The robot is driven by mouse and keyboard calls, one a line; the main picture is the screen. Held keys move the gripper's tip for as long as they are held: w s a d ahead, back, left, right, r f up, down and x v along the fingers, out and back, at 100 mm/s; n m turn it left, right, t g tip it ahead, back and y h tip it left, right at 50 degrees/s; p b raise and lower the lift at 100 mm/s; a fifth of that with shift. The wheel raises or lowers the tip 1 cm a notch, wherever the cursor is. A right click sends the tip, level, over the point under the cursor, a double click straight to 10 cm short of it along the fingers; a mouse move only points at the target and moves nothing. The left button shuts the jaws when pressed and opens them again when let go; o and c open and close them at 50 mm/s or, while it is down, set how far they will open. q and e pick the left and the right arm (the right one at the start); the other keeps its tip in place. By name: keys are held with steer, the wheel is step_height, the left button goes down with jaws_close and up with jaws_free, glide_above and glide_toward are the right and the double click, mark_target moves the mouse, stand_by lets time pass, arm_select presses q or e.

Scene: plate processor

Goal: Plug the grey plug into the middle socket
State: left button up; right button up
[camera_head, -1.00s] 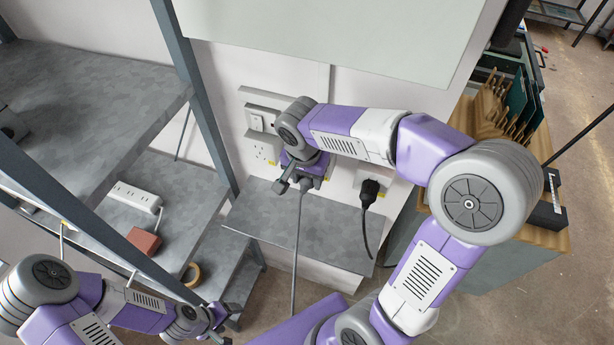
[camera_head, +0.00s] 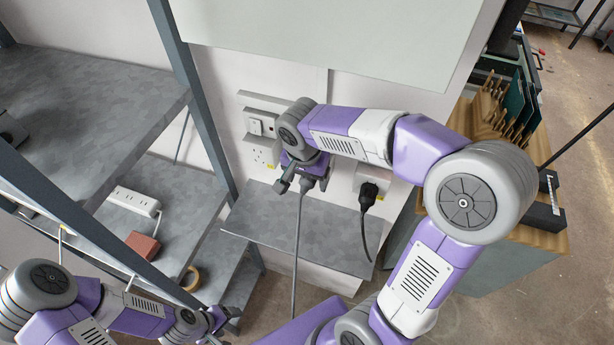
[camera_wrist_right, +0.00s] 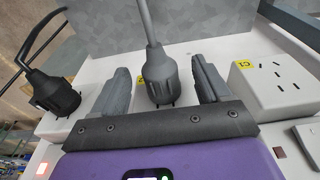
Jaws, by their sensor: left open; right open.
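The grey plug (camera_wrist_right: 160,76) stands between the two spread fingers of my right gripper (camera_wrist_right: 162,82), with a gap on each side. Its grey cable runs down from it in the head view, where the plug (camera_head: 307,184) also shows. Short dark prongs seem to show at its end, close to the white socket housing. I cannot tell how far they are in. The middle socket is mostly hidden behind the plug and gripper. My right gripper (camera_head: 304,182) is open at the wall. My left gripper (camera_head: 217,322) is open and empty at the lower left, far from the plug.
A black plug (camera_head: 368,193) sits at the socket right of the gripper; it also shows in the wrist view (camera_wrist_right: 54,93). The C1 socket (camera_wrist_right: 277,88) is empty. A grey shelf (camera_head: 330,240) lies below. Metal racks with a power strip (camera_head: 135,201) stand at left.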

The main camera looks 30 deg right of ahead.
steer(key=r, duration=0.7)
steer(key=shift+s+a+r, duration=0.25)
steer(key=shift+s+a, duration=0.1)
steer(key=shift+a, duration=0.05)
